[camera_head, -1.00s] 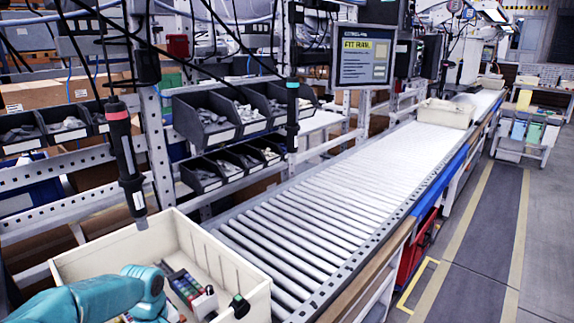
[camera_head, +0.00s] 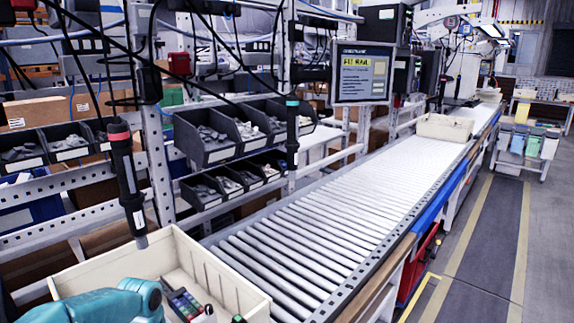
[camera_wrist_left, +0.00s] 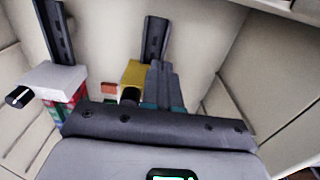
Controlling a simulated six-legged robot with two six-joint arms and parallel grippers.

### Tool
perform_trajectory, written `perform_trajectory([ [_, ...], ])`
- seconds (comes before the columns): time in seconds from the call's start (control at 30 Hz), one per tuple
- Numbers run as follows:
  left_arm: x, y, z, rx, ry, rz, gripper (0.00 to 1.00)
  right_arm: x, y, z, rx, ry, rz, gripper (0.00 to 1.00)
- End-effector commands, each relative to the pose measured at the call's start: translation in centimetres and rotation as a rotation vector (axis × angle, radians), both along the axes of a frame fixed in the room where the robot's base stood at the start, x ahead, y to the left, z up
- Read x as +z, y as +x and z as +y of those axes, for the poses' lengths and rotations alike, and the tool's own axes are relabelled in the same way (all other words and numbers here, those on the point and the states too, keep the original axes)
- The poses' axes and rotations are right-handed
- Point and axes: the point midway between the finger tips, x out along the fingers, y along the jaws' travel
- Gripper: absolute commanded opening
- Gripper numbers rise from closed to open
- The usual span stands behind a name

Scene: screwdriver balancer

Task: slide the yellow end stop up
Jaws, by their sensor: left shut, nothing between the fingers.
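In the left wrist view, a yellow end stop (camera_wrist_left: 133,74) sits at the lower end of the visible part of a dark slotted rail (camera_wrist_left: 155,38). My left gripper (camera_wrist_left: 160,68) is shut and empty, its grey fingers just right of the end stop. I cannot tell whether they touch it. A small orange piece (camera_wrist_left: 109,88) is left of the end stop. The gripper body hides what lies below. In the head view my teal left arm reaches into the cream tote (camera_head: 215,262); the end stop is not visible there. My right gripper is not in view.
Coloured terminal blocks (camera_head: 183,303) lie in the tote; they also show in the wrist view beneath a white block (camera_wrist_left: 52,78). A second dark rail (camera_wrist_left: 55,30) is at upper left. A roller conveyor (camera_head: 340,215) runs behind.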

Motion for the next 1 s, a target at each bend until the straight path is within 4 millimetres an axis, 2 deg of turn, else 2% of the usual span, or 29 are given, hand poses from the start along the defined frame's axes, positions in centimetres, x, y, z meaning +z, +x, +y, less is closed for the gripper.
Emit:
perform_trajectory([
  [0.23,0.0,0.0,0.0,0.0,0.0,0.0,0.0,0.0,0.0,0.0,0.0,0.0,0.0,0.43],
  [0.37,0.9,0.0,0.0,0.0,0.001,-0.001,0.0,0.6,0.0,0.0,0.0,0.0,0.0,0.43],
  [1.0,10.7,-0.5,-0.5,0.0,0.0,0.0,0.0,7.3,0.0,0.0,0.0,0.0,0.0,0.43],
])
